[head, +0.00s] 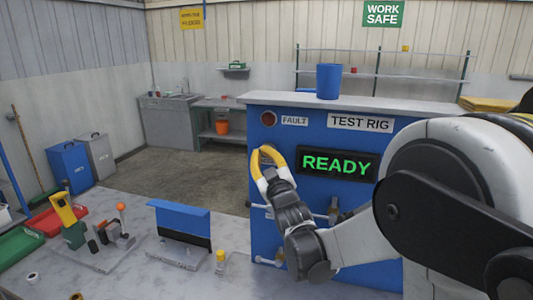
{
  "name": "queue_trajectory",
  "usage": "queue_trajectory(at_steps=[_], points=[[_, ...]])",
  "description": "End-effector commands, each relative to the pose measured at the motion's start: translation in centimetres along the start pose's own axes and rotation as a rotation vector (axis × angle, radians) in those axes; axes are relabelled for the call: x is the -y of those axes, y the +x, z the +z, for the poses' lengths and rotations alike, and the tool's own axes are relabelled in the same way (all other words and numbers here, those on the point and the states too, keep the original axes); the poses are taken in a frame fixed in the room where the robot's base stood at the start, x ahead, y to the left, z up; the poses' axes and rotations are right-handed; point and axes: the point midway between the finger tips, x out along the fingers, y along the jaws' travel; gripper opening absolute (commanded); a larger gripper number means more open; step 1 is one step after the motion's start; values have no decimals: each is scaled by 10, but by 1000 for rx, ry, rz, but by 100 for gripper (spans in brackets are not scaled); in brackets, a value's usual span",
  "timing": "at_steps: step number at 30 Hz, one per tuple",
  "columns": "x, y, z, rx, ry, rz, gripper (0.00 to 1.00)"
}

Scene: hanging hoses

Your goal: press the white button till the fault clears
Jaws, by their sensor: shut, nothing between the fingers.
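The blue test rig panel (325,205) stands at the centre. Its display (338,164) reads READY in green. The round lamp (267,117) beside the FAULT label (294,121) is dark red and looks unlit. My gripper (264,153), with yellow fingers, is shut and empty in front of the panel's left part, below the lamp. I cannot clearly make out the white button; it may be behind my fingers. Whether the fingertips touch the panel cannot be told.
A blue cup (329,81) stands on the rig's top. Taps (333,211) stick out of the panel below the display. On the bench in front are a blue-topped bracket (180,219), a small yellow-capped part (220,257) and a yellow-handled tool (66,211).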

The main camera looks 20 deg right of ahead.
Motion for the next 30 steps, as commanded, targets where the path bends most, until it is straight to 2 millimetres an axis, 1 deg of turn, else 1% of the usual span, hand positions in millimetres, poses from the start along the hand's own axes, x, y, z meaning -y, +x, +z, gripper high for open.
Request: queue_trajectory(at_steps=[22,30], points=[[0,0,0,1,1,0,0],[5,-10,-5,1,2,0,0]])
